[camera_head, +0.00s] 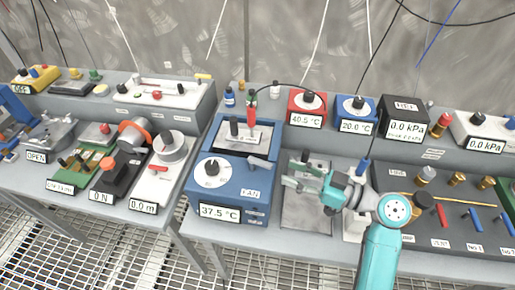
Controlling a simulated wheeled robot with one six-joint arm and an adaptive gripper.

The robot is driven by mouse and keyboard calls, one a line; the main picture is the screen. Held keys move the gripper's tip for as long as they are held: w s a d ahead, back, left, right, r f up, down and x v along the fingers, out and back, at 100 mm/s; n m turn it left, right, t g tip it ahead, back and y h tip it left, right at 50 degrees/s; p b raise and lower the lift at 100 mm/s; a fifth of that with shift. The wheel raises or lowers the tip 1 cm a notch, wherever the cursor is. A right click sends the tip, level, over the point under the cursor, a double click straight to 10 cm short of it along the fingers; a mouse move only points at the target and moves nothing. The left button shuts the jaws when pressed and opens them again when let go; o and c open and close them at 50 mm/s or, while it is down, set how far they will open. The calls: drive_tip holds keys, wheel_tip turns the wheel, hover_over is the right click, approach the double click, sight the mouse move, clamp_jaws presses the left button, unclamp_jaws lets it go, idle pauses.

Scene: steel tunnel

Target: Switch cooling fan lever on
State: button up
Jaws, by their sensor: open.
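Red (307,106) and blue (355,110) temperature boxes stand behind. A dark valve panel (437,212) lies at the right. Other devices, including a grey-knobbed one (170,150), fill the left bench.

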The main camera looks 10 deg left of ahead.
sight(256, 159)
drive_tip(key=x, duration=1)
drive_tip(key=shift+a, duration=0.3)
clamp_jaws()
